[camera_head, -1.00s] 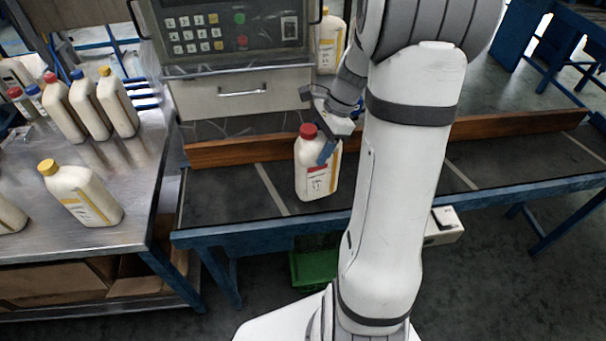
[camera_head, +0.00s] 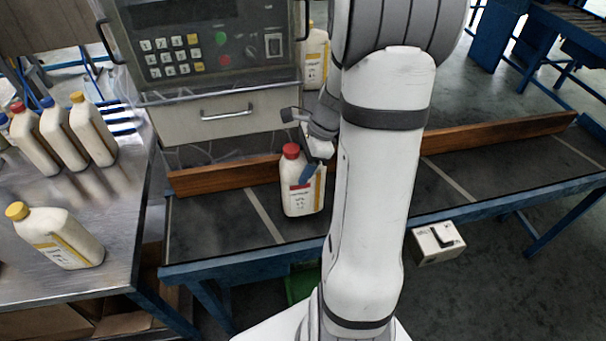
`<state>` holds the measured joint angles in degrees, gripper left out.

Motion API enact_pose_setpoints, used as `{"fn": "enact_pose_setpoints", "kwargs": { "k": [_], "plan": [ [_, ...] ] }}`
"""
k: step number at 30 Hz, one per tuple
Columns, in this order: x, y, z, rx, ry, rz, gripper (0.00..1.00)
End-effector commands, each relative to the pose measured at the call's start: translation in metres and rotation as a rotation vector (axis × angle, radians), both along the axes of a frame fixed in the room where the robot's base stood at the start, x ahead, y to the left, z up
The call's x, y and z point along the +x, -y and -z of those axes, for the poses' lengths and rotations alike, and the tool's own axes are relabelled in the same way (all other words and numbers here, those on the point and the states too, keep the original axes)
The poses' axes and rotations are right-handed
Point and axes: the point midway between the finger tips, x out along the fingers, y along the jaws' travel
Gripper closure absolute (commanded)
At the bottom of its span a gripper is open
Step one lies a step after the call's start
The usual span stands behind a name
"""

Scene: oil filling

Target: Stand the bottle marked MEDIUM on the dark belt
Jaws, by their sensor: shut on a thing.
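A white bottle with a red cap and red-and-white label (camera_head: 299,190) is upright over the dark belt (camera_head: 217,222), just right of a pale cross strip. The small print on its label is too blurred to read. My gripper (camera_head: 310,172) is shut on this bottle, holding its right side. I cannot tell whether the bottle's base touches the belt. My own arm hides the belt just right of it.
A brown wooden rail (camera_head: 222,177) runs behind the belt. Left, a metal table (camera_head: 120,215) holds a yellow-capped bottle (camera_head: 62,238) and several others. Another bottle (camera_head: 314,60) stands behind, beside the control panel (camera_head: 205,45).

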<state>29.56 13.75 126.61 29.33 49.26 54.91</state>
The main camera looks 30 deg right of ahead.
Motion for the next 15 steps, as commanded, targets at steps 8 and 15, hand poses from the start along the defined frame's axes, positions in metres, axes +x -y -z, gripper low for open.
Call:
{"fn": "enact_pose_setpoints", "kwargs": {
  "k": [8,15],
  "plan": [
    [0.0,0.001,0.031,0.001,-0.001,0.003,1.0],
    [0.0,0.001,0.034,-0.001,0.001,0.003,1.0]
  ]
}}
